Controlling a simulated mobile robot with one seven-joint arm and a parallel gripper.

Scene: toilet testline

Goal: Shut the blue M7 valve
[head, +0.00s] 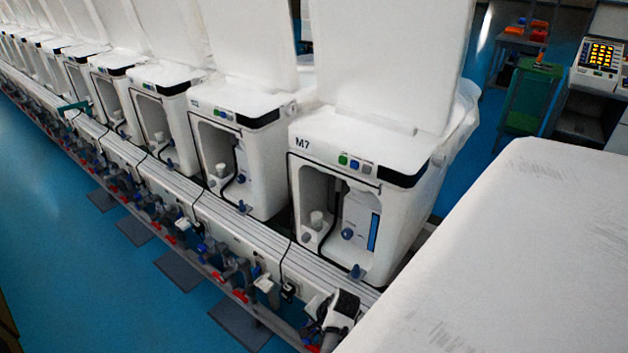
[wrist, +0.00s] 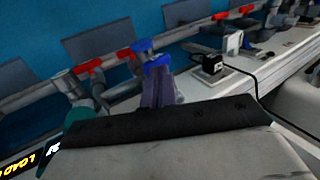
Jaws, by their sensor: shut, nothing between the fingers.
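The white unit marked M7 (head: 340,190) stands at the near end of the row in the head view. A small white and black part that looks like my gripper (head: 337,314) is low beside its rail, at the bottom edge. In the wrist view my gripper (wrist: 160,82) shows as narrow purple-grey fingers, shut and empty. A blue valve handle (wrist: 143,45) is right at the fingertips, on the grey pipework. A second blue piece (wrist: 158,62) is beside it, partly overlapping the fingers. I cannot tell whether the fingers touch the handle. The valve's body is partly hidden behind my gripper.
Grey pipes with red handles (wrist: 88,66) run along the rail. A black socket box (wrist: 211,66) with a cable is to the right. The M7 unit also has a blue knob (head: 347,234) inside its bay. Blue floor (head: 90,255) is open at left.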

